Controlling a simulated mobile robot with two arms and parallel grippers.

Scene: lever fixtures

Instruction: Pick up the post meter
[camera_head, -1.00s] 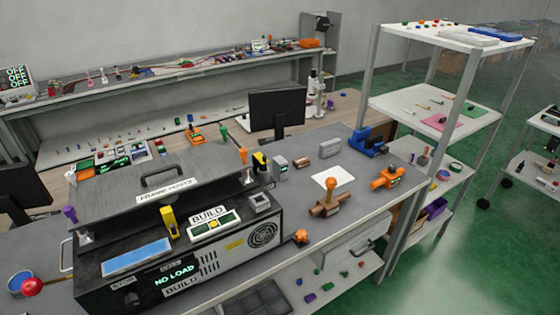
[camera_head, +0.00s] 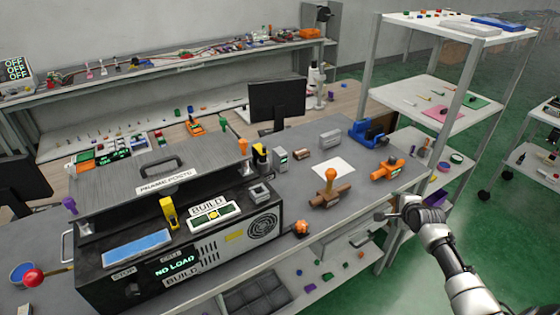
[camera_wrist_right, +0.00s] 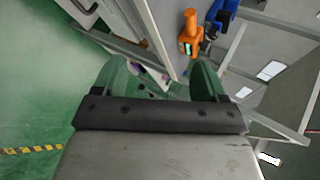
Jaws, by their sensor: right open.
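An orange device with a small green display (camera_head: 387,170) lies near the right end of the workbench; it looks like the post meter, though no label confirms this. It also shows in the right wrist view (camera_wrist_right: 189,37), beyond the fingertips and to the right. My right gripper (camera_head: 384,215) is off the bench's front edge, below the orange device in the head view and apart from it. In the right wrist view its two fingers (camera_wrist_right: 158,82) are spread with nothing between them. A grey box with a small display (camera_head: 280,160) stands mid-bench. My left gripper is out of view.
A brown cylinder with an orange knob (camera_head: 329,195), a white sheet (camera_head: 334,168) and a blue clamp-like fixture (camera_head: 366,136) are near the orange device. A black machine (camera_head: 180,250) fills the bench's left. A shelf rack (camera_head: 440,88) stands close behind on the right.

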